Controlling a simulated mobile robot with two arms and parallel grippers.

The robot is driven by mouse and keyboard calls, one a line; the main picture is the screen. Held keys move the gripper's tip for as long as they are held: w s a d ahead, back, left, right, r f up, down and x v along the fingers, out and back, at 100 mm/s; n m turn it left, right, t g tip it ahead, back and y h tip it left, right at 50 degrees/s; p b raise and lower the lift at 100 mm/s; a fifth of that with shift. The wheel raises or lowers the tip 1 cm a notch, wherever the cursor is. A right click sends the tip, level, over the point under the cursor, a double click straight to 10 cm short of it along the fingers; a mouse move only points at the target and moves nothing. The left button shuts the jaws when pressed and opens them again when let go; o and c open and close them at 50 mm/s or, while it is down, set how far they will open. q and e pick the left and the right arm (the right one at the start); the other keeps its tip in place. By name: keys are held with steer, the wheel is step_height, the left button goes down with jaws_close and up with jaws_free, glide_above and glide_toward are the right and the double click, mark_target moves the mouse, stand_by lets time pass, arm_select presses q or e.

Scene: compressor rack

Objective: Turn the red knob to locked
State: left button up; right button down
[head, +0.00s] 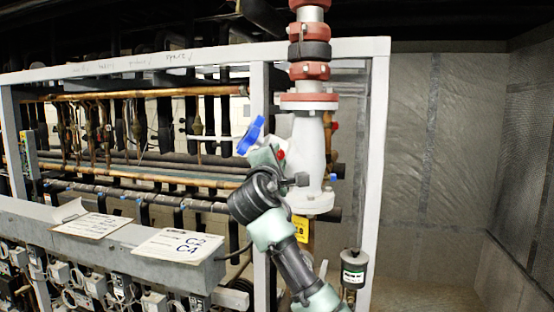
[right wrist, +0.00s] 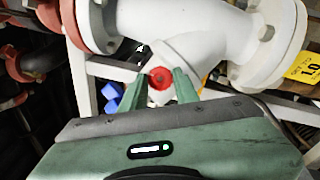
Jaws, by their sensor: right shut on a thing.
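The red knob (right wrist: 160,79) is on the white valve body (right wrist: 185,30) and shows between the two fingertips of my right gripper (right wrist: 160,88) in the right wrist view. The right gripper is shut on the knob. In the head view my right gripper (head: 272,158) reaches up to the valve from below, and only a small part of the red knob (head: 281,154) shows beside it. The knob's markings cannot be read. My left gripper is in neither view.
A blue handle (head: 250,136) stands just left of the right gripper. A white frame post (head: 375,170) is right of the valve. A grey ledge with paper sheets (head: 172,246) lies at lower left. A grey canister (head: 354,268) stands at lower right.

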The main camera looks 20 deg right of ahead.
steer(key=shift+d+r+m+g+y, duration=0.1)
steer(key=shift+m+g+y, duration=0.6)
steer(key=shift+m, duration=1.5)
steer(key=shift+r+m+g+y, duration=0.1)
steer(key=shift+m+g+y, duration=0.6)
steer(key=shift+m, duration=1.5)
steer(key=shift+d+m+g+y, duration=0.1)
steer(key=shift+m+g+y, duration=0.55)
steer(key=shift+m, duration=1.55)
steer(key=c, duration=1.1)
jaws_free()
steer(key=shift+o, duration=0.2)
steer(key=shift+s+r, duration=0.1)
steer(key=shift+r, duration=0.05)
steer(key=shift+s, duration=0.1)
